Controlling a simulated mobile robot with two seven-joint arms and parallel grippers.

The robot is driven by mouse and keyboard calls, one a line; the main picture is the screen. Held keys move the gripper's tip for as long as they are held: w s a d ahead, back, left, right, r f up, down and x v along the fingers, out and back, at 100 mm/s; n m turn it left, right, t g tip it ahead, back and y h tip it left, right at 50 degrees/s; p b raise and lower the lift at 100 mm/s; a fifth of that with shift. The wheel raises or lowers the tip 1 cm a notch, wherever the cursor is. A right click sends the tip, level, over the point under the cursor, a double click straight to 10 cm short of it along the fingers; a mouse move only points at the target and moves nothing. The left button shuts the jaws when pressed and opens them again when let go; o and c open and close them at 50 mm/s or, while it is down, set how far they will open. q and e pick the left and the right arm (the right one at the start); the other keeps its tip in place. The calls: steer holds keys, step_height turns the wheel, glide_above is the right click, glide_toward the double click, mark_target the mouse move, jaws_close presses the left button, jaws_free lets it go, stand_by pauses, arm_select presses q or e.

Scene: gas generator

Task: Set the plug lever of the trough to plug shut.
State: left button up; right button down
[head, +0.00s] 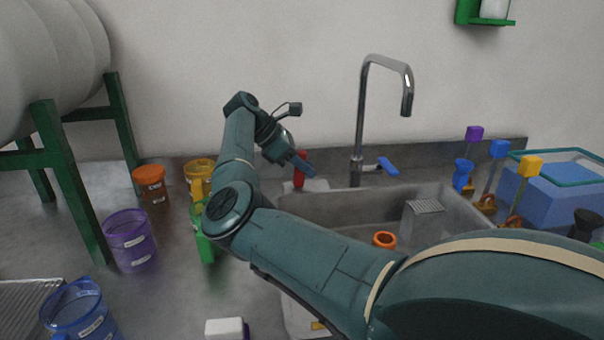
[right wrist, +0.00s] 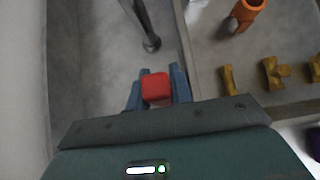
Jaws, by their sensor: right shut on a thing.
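The plug lever is red and shows as an upright red handle (head: 299,172) at the back left rim of the trough in the head view. Its red top (right wrist: 156,88) sits between the fingers in the right wrist view. My right gripper (head: 301,163) is shut on this red handle, with a blue-grey finger on each side. The grey trough (head: 335,210) lies in the counter, partly hidden behind my right arm; its bare floor also shows in the right wrist view (right wrist: 215,60). The plug itself cannot be made out. My left gripper is not in view.
A tall chrome tap (head: 360,120) with a blue handle (head: 388,167) stands just right of the red handle. An orange fitting (head: 384,240) is in the trough. Purple (head: 128,242), orange (head: 150,185) and blue (head: 75,315) containers stand at left. A blue bin (head: 560,195) stands at right.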

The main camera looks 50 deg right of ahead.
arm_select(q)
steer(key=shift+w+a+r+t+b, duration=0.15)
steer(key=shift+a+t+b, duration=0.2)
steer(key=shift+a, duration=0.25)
arm_select(e)
steer(key=shift+w+a+r+g+h, duration=0.1)
steer(key=shift+w+a+g+h, duration=0.1)
steer(key=shift+g+h, duration=0.2)
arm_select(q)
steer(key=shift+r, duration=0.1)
arm_select(e)
steer(key=c, duration=1.2)
jaws_free()
steer(key=shift+c, duration=0.2)
steer(key=shift+r, duration=0.1)
